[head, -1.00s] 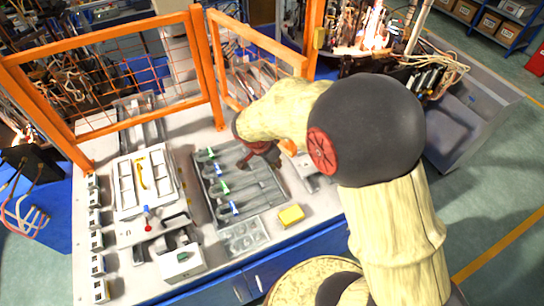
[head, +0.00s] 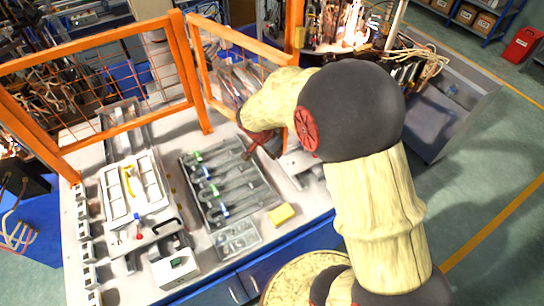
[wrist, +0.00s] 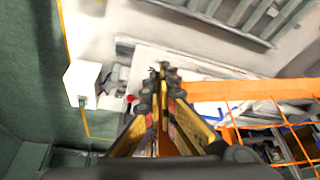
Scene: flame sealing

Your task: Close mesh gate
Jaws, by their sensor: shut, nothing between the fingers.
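The mesh gate (head: 232,68) is an orange-framed panel of orange wire at the back of the workbench, right of a tall orange post (head: 189,70). It stands at an angle to the fixed fence, and my arm hides its lower right part. My gripper (head: 250,152) points down in front of the gate, over the back right of the bench. In the wrist view, my gripper (wrist: 160,70) is shut and empty. An orange frame bar (wrist: 245,90) with orange mesh runs right from beside the fingers. I cannot tell whether they touch.
A fixed mesh fence (head: 95,37) closes the back left. Another orange post (head: 293,30) stands behind my arm.

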